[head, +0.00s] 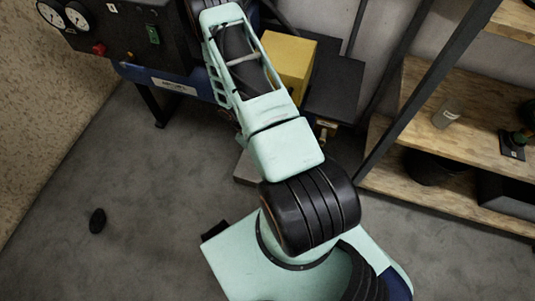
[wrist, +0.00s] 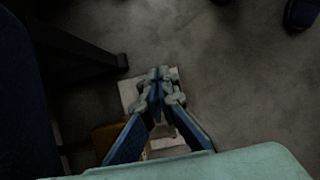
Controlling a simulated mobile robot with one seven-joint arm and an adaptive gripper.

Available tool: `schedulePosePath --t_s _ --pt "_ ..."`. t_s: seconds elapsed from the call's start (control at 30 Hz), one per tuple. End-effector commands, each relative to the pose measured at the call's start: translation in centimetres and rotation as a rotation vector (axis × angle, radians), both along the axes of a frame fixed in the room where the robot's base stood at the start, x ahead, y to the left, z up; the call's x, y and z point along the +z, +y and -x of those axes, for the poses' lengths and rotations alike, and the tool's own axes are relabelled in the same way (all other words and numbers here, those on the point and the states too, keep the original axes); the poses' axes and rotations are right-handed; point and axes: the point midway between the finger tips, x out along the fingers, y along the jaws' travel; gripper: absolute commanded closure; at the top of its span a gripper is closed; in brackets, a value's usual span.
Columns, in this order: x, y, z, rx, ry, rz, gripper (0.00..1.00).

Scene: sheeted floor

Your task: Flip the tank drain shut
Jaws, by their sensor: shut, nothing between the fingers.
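The blue tank (head: 130,72) with a label sits under a dark control panel (head: 125,28) at the upper left of the head view. My arm crosses in front of its right side. I cannot clearly make out the drain lever; a small brass-coloured part (head: 326,129) shows just right of my arm, but I cannot tell what it is. My gripper (wrist: 156,84) is shut and empty in the wrist view, pointing down over a pale flat block (wrist: 129,92) on the floor. In the head view my gripper is hidden behind my arm.
A yellow box (head: 290,55) and a dark box (head: 335,88) stand behind my arm. Wooden shelves (head: 440,185) with dark posts close off the right. A small dark object (head: 97,221) lies on the floor at left. The left floor is mostly clear.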

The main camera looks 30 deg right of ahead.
Motion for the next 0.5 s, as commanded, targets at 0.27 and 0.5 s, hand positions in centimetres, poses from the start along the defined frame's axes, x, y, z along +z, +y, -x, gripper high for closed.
schedulePosePath --t_s 0.27,0.5 --pt "-0.50 -0.13 0.25 0.001 0.000 0.000 1.00" --pt "-0.52 -0.13 0.25 0.000 -0.001 -0.001 1.00"
